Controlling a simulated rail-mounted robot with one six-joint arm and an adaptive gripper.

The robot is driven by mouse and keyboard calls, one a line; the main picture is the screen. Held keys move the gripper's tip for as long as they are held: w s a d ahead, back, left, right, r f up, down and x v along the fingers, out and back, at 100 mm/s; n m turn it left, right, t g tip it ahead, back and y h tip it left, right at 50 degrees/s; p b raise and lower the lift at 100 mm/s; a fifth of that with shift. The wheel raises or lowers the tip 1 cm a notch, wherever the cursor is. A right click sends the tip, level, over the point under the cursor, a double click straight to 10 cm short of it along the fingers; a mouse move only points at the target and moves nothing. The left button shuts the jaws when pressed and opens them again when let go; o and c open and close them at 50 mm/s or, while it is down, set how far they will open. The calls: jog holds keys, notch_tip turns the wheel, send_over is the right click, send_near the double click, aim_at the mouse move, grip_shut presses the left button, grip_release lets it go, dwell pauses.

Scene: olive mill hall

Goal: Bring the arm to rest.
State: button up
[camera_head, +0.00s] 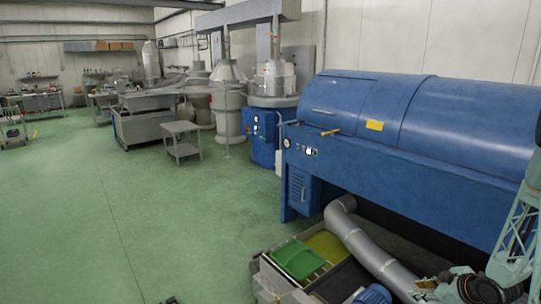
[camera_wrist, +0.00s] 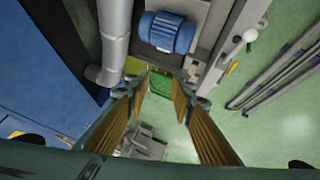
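My gripper (camera_wrist: 159,88) shows in the wrist view with its two ribbed, brownish finger pads apart. It is open, and nothing is held between the pads. Beyond the fingertips I see a green piece, a grey metal part and green floor, all apart from the fingers as far as I can tell. In the head view, part of my teal arm (camera_head: 518,235) stands at the right edge, in front of the blue machine's end. My gripper's fingers cannot be made out in that view.
A large blue cylindrical machine (camera_head: 420,120) fills the right. Below it are a grey pipe (camera_head: 370,250), a green tray (camera_head: 298,260) and a blue motor (camera_wrist: 167,31). A small grey table (camera_head: 181,130) stands further back. Green floor (camera_head: 120,220) at left is clear.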

jog(key=s+a+r+m+g+h, duration=0.1)
jog(key=a+r, duration=0.2)
jog(key=r, duration=0.8)
jog(key=a+r+m+h, duration=0.1)
jog(key=a+r+h, duration=0.1)
jog(key=r, duration=0.8)
jog(key=s+a+r+m+g+h, duration=0.1)
jog(key=a+r, duration=0.2)
jog(key=r, duration=0.8)
jog(key=s+a+r+m, duration=0.2)
jog(key=s+a+r, duration=0.95)
jog(key=r, duration=0.35)
jog(key=s+a+r+m+y, duration=0.1)
jog(key=s+a+r, duration=0.1)
jog(key=s+a, duration=0.65)
jog(key=s+a+r+m+y, duration=0.1)
jog(key=s+a, duration=0.4)
jog(key=s, duration=0.7)
jog(key=s+a+r+m+y, duration=0.1)
jog(key=s+a+r, duration=0.1)
jog(key=s+a, duration=0.7)
notch_tip(320, 180, down, 25)
jog(key=w+d+g+b, duration=0.1)
jog(key=d+g+b, duration=0.1)
jog(key=b, duration=1.9)
jog(key=shift+r+b, duration=0.15)
jog(key=shift+b, duration=0.2)
